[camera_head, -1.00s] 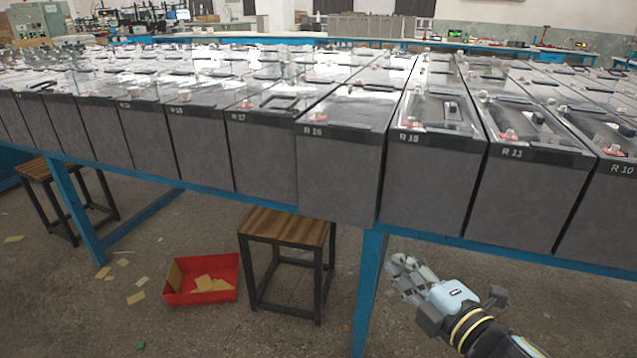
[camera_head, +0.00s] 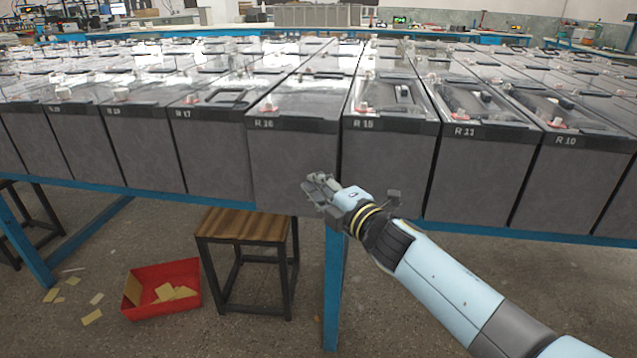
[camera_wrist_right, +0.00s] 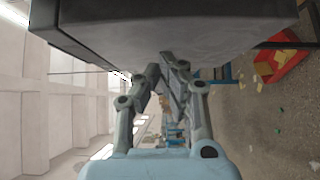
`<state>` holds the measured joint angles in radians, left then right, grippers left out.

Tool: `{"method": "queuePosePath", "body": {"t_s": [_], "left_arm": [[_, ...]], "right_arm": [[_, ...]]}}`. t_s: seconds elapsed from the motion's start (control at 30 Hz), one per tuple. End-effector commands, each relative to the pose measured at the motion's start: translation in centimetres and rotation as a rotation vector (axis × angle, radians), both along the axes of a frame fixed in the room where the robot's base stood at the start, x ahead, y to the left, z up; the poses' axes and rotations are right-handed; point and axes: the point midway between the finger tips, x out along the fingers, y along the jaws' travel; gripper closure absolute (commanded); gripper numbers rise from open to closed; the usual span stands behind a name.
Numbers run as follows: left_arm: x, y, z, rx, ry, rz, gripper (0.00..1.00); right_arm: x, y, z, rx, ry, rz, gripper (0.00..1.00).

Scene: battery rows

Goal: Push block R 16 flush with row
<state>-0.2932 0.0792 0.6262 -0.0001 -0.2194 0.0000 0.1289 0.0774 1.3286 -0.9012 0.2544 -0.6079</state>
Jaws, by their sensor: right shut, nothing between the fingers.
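Block R 16 (camera_head: 288,165) is a grey battery block with a clear top and a dark label band, in the front row between R 17 (camera_head: 215,158) and R 15 (camera_head: 385,180). Its front face stands out a little from its neighbours. My right gripper (camera_head: 314,184) is shut and empty, in front of the lower right part of R 16's face. In the right wrist view, its fingers (camera_wrist_right: 173,68) are together, close to a large grey block face (camera_wrist_right: 190,25). I cannot tell if they touch it. My left gripper is not in view.
The rows stand on a blue-framed table (camera_head: 334,290). Below are a wooden stool (camera_head: 243,224) and a red bin (camera_head: 160,290) with yellowish pieces inside; more pieces lie on the floor. R 11 (camera_head: 475,190) and R 10 (camera_head: 570,190) stand to the right, near my forearm.

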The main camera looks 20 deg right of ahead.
Motion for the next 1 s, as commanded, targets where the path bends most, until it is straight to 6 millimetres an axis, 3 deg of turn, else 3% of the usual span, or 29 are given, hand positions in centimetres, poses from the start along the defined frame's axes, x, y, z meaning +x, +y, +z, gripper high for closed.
{"method": "queuePosePath", "body": {"t_s": [0.5,0.8,1.0], "left_arm": [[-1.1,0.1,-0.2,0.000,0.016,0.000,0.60],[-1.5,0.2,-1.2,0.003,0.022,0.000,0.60],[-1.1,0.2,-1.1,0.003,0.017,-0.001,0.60]], "right_arm": [[1.0,-0.7,0.0,0.001,0.000,0.000,1.00],[4.4,-3.1,0.3,-0.003,-0.005,-0.004,1.00],[4.6,-3.3,0.5,-0.003,-0.006,-0.005,1.00]]}}
